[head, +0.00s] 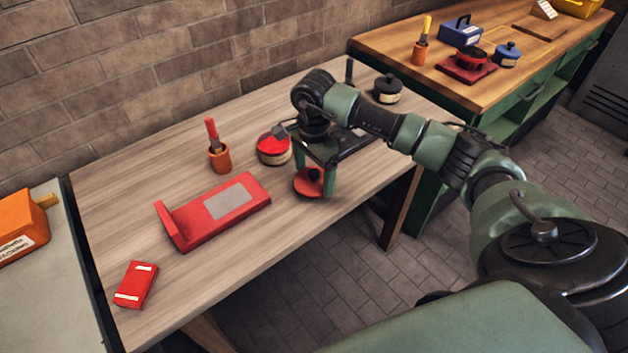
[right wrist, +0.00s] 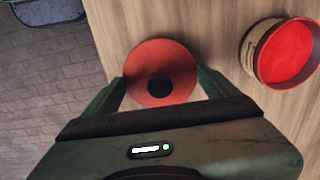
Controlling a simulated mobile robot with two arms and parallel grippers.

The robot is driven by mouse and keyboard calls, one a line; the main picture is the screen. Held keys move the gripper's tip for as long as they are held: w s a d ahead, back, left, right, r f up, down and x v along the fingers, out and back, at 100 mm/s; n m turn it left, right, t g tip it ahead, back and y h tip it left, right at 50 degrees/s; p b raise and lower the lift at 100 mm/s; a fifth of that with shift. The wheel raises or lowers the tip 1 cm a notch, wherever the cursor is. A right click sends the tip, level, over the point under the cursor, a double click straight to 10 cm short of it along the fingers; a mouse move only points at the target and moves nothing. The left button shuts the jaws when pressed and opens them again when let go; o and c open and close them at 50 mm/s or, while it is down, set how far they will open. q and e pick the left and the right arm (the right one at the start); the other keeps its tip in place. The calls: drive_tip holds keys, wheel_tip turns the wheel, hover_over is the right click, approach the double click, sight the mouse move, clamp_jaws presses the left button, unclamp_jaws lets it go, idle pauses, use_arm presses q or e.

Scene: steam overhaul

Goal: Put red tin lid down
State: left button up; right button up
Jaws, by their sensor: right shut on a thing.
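The red tin lid (head: 309,183) is a flat red disc with a dark knob, at the front edge of the wooden table (head: 120,205). My right gripper (head: 316,177) points down over it and is shut on its knob. In the right wrist view the lid (right wrist: 161,72) lies between the fingers of the gripper (right wrist: 160,88). Whether the lid touches the tabletop or hangs just above it, I cannot tell. The open red tin (head: 273,149) stands just behind and left of the lid; its red inside (right wrist: 288,52) shows in the right wrist view. My left gripper is not in view.
A red angled stand (head: 215,208), a red box (head: 136,285) and an orange pot with a brush (head: 219,158) stand left on the table. A black lidded pot (head: 387,89) stands at the far right end. The table's front edge is close to the lid.

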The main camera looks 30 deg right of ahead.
sight(314, 181)
wheel_tip(314, 181, down, 3)
drive_tip(key=shift+r, duration=0.15)
drive_tip(key=shift+f, duration=0.5)
drive_tip(key=o, duration=1.1)
drive_tip(key=shift+r, duration=0.1)
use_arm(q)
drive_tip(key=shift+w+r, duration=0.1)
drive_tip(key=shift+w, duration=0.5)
use_arm(e)
drive_tip(key=shift+o, duration=0.2)
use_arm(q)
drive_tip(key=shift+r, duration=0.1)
use_arm(e)
drive_tip(key=shift+r, duration=0.15)
